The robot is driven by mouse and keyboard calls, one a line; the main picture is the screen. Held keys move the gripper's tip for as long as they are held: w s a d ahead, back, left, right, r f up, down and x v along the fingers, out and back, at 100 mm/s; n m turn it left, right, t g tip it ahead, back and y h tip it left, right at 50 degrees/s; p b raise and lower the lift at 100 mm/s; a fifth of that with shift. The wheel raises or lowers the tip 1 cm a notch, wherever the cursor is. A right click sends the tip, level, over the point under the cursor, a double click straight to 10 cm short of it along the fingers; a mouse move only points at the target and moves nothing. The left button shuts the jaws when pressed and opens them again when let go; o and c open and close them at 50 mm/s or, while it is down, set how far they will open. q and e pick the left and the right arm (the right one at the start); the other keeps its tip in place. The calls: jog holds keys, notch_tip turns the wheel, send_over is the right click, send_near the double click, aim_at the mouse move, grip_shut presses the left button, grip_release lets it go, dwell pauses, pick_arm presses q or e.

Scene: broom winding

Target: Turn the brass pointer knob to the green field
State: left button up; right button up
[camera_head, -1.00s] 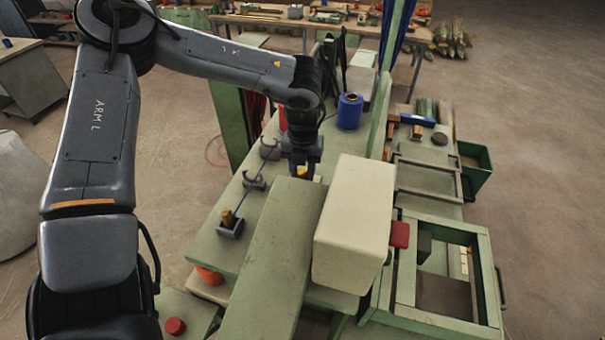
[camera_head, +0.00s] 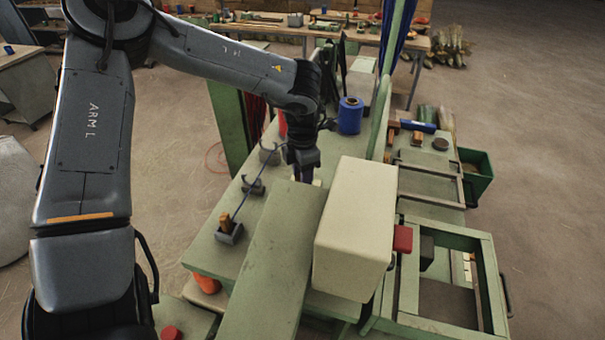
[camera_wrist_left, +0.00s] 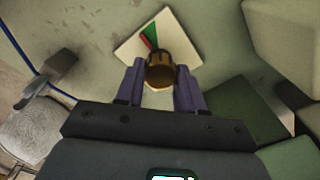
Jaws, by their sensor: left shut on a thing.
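The brass knob (camera_wrist_left: 160,70) shows in the left wrist view, on a pale square plate (camera_wrist_left: 184,38) with a green and a red field (camera_wrist_left: 147,38) beyond it. My left gripper (camera_wrist_left: 160,86) is shut on the knob, one purple finger on each side of it. Where the knob's pointer stands cannot be made out. In the head view my left gripper (camera_head: 303,172) reaches down behind the green beam, and the knob and plate are hidden there. My right gripper is not in view.
A cream box (camera_head: 355,225) and a long green beam (camera_head: 275,260) stand close to my left gripper. A blue spool (camera_head: 350,115) stands behind it. Dark hooked holders (camera_head: 252,185) and a blue cord lie to its left.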

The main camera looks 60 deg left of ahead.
pick_arm(q)
jog(key=shift+m, duration=1.1)
jog(key=o, duration=1)
jog(key=shift+o, duration=0.2)
notch_tip(320, 180, up, 11)
jog(key=b, duration=0.1)
